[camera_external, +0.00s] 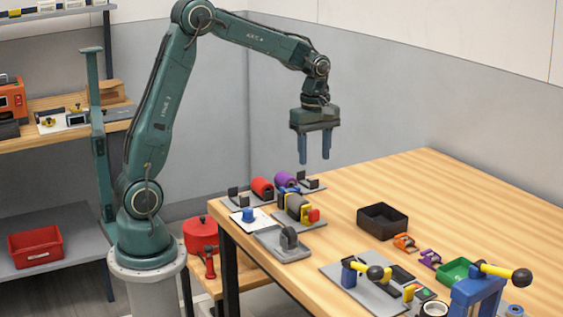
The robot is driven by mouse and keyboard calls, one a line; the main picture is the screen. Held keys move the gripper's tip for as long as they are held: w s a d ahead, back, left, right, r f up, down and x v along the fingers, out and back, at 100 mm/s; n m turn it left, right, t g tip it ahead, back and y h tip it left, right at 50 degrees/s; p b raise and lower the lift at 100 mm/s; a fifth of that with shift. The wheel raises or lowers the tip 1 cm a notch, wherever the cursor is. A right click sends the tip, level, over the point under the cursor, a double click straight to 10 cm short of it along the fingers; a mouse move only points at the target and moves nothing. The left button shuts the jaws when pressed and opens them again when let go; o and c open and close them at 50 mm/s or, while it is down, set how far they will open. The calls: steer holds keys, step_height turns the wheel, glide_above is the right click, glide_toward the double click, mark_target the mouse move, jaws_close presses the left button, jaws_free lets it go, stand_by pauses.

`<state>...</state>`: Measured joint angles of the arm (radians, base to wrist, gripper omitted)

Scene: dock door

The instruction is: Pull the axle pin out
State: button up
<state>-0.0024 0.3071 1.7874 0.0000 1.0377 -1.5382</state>
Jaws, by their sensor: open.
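My gripper (315,160) points down with its two blue fingers apart and nothing between them. It hangs in the air above the far left part of the table, clear of everything. Below it, a fixture holds a dark roller (298,206) between yellow supports, with a red end piece (313,215) at its right. A red roller (262,187) and a purple roller (286,179) lie behind it near dark brackets. I cannot tell for sure which part is the axle pin; it is too small or hidden in this view.
A black bin (382,221) is mid-table. Orange and purple clamps, a green tray (454,272) and yellow-handled levers crowd the front right. The table's far right is clear.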

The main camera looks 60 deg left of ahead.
mark_target(314, 210)
steer(key=shift+w+f, duration=0.2)
steer(key=shift+f, duration=0.05)
steer(key=shift+f, duration=0.15)
step_height(314, 210, down, 14)
steer(key=shift+r, duration=0.25)
stand_by(0.5)
jaws_close()
